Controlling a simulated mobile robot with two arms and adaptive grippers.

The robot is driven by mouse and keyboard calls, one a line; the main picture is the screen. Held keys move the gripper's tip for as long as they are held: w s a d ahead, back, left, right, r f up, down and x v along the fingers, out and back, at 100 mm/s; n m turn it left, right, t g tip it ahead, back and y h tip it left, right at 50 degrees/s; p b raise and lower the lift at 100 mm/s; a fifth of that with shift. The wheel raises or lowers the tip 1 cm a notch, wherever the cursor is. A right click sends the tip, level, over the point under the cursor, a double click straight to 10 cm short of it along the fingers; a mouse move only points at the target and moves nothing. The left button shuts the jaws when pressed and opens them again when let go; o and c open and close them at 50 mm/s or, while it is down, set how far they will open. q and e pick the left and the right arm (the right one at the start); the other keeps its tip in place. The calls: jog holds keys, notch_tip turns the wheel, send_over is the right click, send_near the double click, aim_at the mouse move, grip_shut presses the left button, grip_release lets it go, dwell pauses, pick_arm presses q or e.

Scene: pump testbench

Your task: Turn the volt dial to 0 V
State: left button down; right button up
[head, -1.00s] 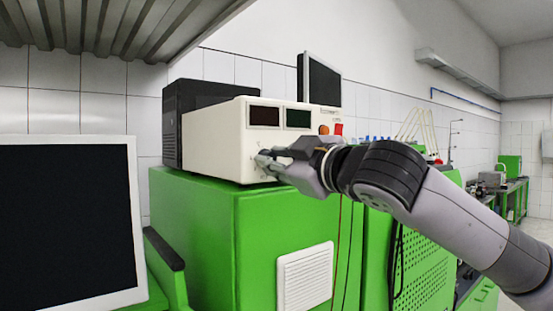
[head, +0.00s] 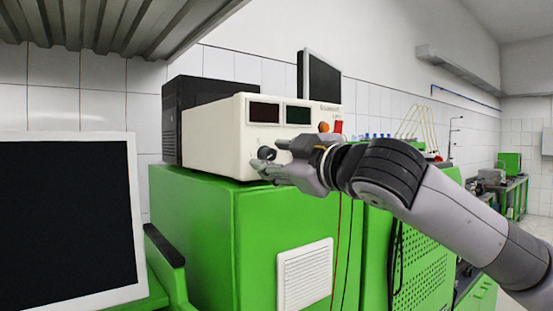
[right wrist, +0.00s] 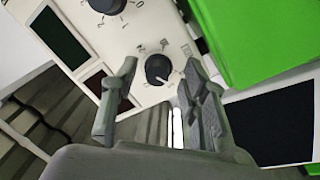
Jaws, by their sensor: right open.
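The white power supply (head: 215,137) stands on a green cabinet, with a dark red and a dark green display on its front. A round black dial (head: 266,154) shows at the front's lower left. In the right wrist view this dial (right wrist: 158,67) lies between my fingertips, its white mark toward the lower right. A second black dial (right wrist: 104,4) is at that view's top edge. The labels are too small to tell which is volt. My right gripper (head: 268,162) is open, in front of the first dial, apparently just clear of it. My left gripper is out of view.
A monitor (head: 70,220) stands at the left. A black box (head: 200,100) is behind the supply. Orange and red parts (head: 331,127) are on the supply's right, with cables hanging below. A ribbed grey shelf (head: 110,25) overhangs the upper left.

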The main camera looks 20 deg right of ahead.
jog(key=shift+s+d, duration=0.1)
jog(key=shift+s, duration=0.1)
jog(key=v, duration=1.1)
jog(key=shift+s, duration=0.35)
